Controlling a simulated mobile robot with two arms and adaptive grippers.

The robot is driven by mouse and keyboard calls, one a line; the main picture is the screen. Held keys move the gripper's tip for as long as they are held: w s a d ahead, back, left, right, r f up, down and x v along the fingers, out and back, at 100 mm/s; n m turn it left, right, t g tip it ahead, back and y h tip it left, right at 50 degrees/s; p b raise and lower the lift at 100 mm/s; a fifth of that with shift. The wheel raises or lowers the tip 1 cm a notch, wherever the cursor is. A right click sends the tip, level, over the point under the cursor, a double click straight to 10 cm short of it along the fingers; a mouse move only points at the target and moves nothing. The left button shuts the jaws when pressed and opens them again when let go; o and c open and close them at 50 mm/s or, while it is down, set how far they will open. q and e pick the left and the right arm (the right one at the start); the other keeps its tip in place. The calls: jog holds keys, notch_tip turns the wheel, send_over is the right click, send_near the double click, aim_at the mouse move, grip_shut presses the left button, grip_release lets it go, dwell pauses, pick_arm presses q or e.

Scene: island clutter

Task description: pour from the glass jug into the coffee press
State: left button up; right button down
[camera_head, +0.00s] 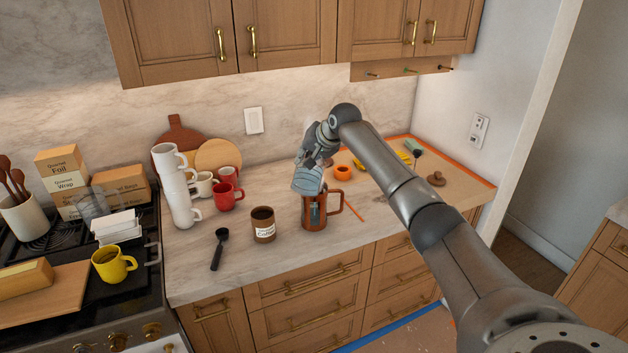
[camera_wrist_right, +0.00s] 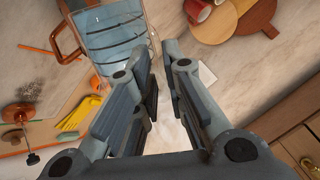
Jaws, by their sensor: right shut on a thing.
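The glass jug (camera_head: 307,181) is clear and bluish, held tilted directly above the coffee press. The coffee press (camera_head: 314,212) is copper-coloured with a handle on its right and stands upright on the counter. My right gripper (camera_head: 318,150) is shut on the jug, at its upper side. In the right wrist view the jug (camera_wrist_right: 112,32) is beside the fingertips of my right gripper (camera_wrist_right: 157,58), with the press's copper handle (camera_wrist_right: 66,38) beyond it. I cannot tell whether liquid is flowing, or how full the press is. My left gripper is not in view.
A brown coffee canister (camera_head: 262,226) stands left of the press, with a black scoop (camera_head: 218,250) further left. Red mugs (camera_head: 228,195) and a stack of white cups (camera_head: 178,190) stand behind. An orange ring-shaped item (camera_head: 343,173) lies behind the press. Wall cabinets hang above.

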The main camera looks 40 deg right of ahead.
jog(key=shift+d+r, duration=0.1)
jog(key=shift+r, duration=0.1)
jog(key=shift+w+d, duration=0.1)
jog(key=shift+w, duration=0.15)
jog(key=shift+d, duration=0.1)
jog(key=shift+d, duration=0.1)
jog(key=shift+w+g+y, duration=0.15)
jog(key=shift+g+y, duration=0.25)
dwell(0.4)
